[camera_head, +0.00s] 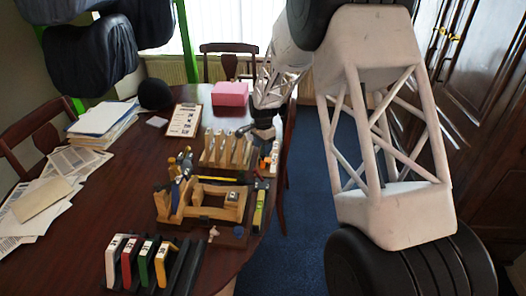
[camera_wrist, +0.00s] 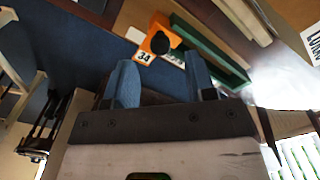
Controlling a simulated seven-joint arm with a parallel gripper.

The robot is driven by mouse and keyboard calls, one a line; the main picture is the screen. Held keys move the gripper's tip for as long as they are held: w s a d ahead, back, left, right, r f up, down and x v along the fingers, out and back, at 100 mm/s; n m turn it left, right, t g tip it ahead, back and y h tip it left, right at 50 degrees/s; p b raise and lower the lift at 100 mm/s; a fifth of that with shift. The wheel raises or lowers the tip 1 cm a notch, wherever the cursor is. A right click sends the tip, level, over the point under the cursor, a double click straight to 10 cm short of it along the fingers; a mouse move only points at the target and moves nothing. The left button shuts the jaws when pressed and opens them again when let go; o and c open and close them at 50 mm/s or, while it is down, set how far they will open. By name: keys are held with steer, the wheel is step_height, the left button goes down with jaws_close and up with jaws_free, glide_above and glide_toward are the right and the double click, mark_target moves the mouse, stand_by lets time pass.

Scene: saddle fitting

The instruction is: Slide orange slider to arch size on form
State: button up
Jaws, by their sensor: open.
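An orange slider (camera_wrist: 160,38) with a black knob and a white label reading 34 shows in the wrist view, just beyond my fingertips, beside a green rail (camera_wrist: 212,52). My gripper (camera_wrist: 161,72) has its two blue fingers apart, with nothing visibly held between them. In the head view my gripper (camera_head: 264,133) is at the right end of a wooden rack (camera_head: 226,150) on the table. A small orange and white piece (camera_head: 273,157) there looks like the slider. A clipboard form (camera_head: 185,119) lies behind the rack; its marks are too small to read.
A wooden frame (camera_head: 203,207) with tools stands in front of the rack. Several coloured pieces with white tops (camera_head: 140,260) stand at the front. A pink box (camera_head: 230,93), a black hat (camera_head: 155,94) and papers (camera_head: 100,121) lie farther back. The table's right edge is close.

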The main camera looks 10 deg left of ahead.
steer(key=shift+r, duration=1.95)
steer(key=shift+r, duration=0.1)
steer(key=shift+s+d+r, duration=0.1)
steer(key=shift+d+r, duration=0.05)
steer(key=s+d+r+n+t, duration=0.1)
steer(key=s+d+r+n, duration=0.3)
steer(key=s+d+r, duration=1.55)
steer(key=s+d+n, duration=0.2)
steer(key=s+d, duration=0.2)
steer(key=s, duration=1.3)
steer(key=s+d+r+n+t, duration=0.1)
steer(key=s+d, duration=0.4)
steer(key=s, duration=1.1)
steer(key=shift+s+d+r+n+t, duration=0.2)
steer(key=shift+s+d+n+t, duration=0.15)
steer(key=shift+n, duration=0.55)
